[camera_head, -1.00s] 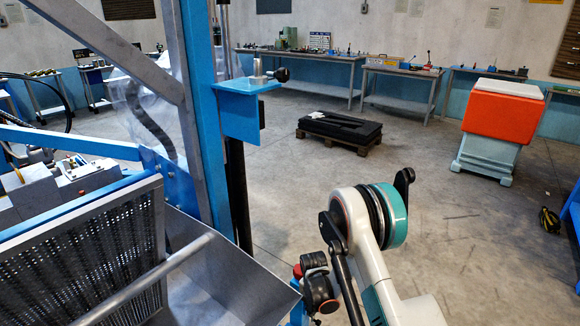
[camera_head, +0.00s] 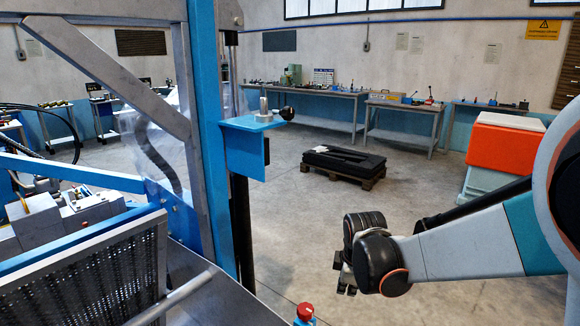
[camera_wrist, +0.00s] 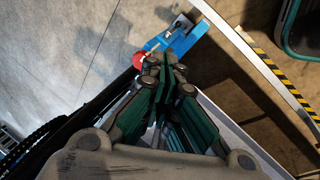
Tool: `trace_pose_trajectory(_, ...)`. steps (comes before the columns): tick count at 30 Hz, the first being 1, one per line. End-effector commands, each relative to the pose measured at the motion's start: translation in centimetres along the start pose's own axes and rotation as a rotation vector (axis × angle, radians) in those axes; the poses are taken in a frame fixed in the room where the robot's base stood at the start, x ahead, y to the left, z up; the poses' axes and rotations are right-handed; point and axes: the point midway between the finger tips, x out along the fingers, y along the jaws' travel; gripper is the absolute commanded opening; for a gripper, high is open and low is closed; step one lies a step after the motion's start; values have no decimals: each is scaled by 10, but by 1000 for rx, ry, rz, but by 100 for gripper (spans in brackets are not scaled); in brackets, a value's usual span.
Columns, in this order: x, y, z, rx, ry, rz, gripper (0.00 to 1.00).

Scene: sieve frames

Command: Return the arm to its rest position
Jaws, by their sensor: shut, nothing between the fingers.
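My gripper (camera_head: 345,278) hangs at the lower middle of the head view, partly hidden behind my black wrist joint. My arm comes in from the right edge, with its forearm nearly level. In the wrist view my gripper's fingers (camera_wrist: 163,68) are close together with nothing between them. A perforated sieve frame (camera_head: 95,280) stands in the machine at the lower left of the head view, apart from my gripper.
A blue post (camera_head: 207,130) with a bracket (camera_head: 245,142) rises left of my gripper. A red knob (camera_head: 305,312) is low in front of it. A black-topped pallet (camera_head: 345,163) and an orange crate (camera_head: 503,148) stand beyond. Open floor lies between.

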Motion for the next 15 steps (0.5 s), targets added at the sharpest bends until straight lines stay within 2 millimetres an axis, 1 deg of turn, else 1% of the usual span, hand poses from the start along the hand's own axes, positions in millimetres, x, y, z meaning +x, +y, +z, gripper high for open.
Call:
trace_pose_trajectory(1, -17, -6, 6, 55, 4, 11, 0)
trace_pose_trajectory(6, -63, -22, 20, 254, 25, 51, 0)
trace_pose_trajectory(11, -100, -43, 35, 439, 51, 86, 0)
trace_pose_trajectory(15, -128, -64, 48, 603, 79, 113, 0)
